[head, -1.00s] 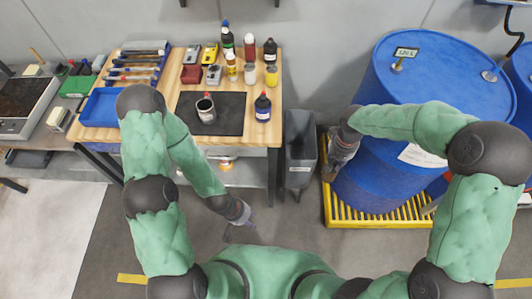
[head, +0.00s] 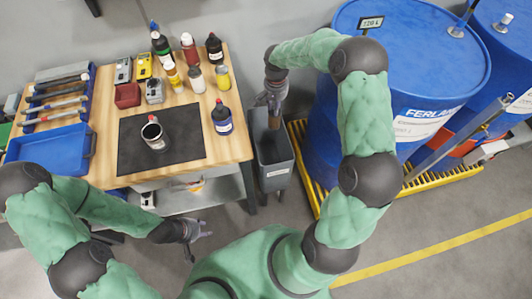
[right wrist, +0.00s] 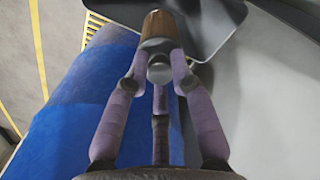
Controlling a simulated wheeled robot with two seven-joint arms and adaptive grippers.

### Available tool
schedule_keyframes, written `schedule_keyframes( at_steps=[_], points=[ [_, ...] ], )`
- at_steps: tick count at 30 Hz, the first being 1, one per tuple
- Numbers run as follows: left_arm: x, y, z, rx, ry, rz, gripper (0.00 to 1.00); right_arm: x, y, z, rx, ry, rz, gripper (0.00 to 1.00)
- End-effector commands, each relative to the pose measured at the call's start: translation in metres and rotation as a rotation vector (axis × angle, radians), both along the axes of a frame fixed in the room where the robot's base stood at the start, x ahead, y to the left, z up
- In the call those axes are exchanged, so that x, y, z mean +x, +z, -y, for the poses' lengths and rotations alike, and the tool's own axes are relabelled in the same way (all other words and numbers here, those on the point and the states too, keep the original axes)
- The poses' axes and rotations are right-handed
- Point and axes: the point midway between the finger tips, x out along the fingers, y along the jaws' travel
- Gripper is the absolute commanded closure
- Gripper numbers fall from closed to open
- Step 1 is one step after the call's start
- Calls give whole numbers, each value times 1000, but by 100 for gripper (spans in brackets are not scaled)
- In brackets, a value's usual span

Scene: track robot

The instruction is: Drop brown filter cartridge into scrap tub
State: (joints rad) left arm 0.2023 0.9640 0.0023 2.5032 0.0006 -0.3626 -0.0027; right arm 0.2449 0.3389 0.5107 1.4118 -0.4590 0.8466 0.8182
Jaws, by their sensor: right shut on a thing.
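The brown filter cartridge (right wrist: 158,25) is held between the fingertips of my right gripper (right wrist: 160,62) in the right wrist view. In the head view my right gripper (head: 270,98) points down above the mouth of the grey scrap tub (head: 275,172). The cartridge (head: 274,121) shows small there, at the tub's opening; its exact height over the rim is hard to tell. The tub's rim (right wrist: 222,42) shows behind the cartridge in the right wrist view. My left gripper (head: 195,237) is open and empty, low in front of the workbench.
Blue drums (head: 412,65) stand on a yellow pallet (head: 425,183) to the right. Floor in front is clear.

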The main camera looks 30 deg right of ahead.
Motion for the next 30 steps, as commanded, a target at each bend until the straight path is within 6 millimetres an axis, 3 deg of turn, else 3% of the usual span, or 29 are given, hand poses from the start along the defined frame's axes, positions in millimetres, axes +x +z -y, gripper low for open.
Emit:
schedule_keyframes(
  at_steps=[18, 29, 30],
  points=[
    [0, -37, 0, 0, 0, 0, 60, 0, -55, 0, -1, 2, 1, 100],
    [0, -38, 0, 0, 0, 0, 60, 0, -58, 0, -1, 2, 1, 100],
    [0, -38, 0, 0, 0, 0, 60, 0, -58, 0, -1, 2, 1, 65]
  ],
)
